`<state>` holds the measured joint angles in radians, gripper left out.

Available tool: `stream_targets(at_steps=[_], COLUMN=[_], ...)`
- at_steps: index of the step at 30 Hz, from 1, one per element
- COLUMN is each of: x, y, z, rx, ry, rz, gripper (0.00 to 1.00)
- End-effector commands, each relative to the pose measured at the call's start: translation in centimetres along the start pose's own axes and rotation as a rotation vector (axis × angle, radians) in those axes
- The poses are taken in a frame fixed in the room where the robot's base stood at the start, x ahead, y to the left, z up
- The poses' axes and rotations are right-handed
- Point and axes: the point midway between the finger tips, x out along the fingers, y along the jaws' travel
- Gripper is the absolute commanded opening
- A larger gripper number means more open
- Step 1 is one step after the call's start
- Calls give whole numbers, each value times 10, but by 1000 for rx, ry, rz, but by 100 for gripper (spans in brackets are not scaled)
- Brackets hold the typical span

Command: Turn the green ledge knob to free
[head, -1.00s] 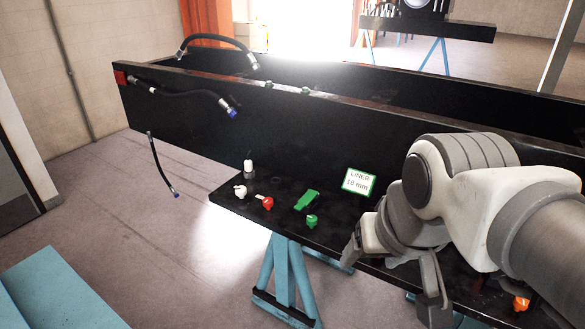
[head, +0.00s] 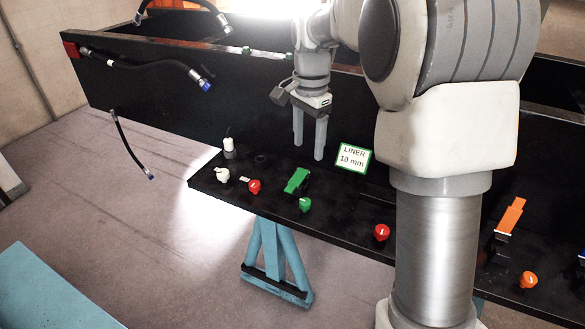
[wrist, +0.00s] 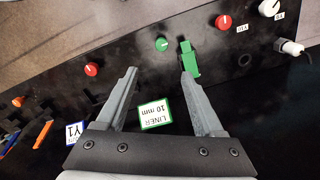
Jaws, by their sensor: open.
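The green knob (head: 304,205) sits on the front part of the black ledge (head: 345,210), just in front of a green lever-like piece (head: 297,181). It also shows in the wrist view (wrist: 162,44), beyond and between my fingertips, with a pale pointer mark on it. My gripper (head: 309,158) is open and empty, fingers pointing down over the ledge behind the green piece. In the wrist view my gripper (wrist: 158,70) has its right fingertip close to the green piece (wrist: 189,60); whether they touch I cannot tell. The fingers are apart from the green knob.
Red knobs (head: 254,187) (head: 381,232), a white knob (head: 222,174) and an orange knob (head: 528,280) line the ledge. A LINER 10 mm sign (head: 354,158) stands right of my fingers. A white-capped fitting (head: 229,146) is at left. Hoses (head: 135,66) hang on the black wall.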

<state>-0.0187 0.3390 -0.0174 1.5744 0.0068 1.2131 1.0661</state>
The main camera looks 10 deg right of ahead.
Motion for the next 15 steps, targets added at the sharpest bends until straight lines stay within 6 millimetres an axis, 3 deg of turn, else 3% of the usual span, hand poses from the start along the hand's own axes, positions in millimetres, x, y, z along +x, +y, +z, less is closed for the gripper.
stream_targets(at_steps=[8, 15], x=[23, 71], y=[-6, -5], z=[-3, -2], rx=[38, 36], ry=[-8, -9], rz=[17, 19], gripper=[70, 70])
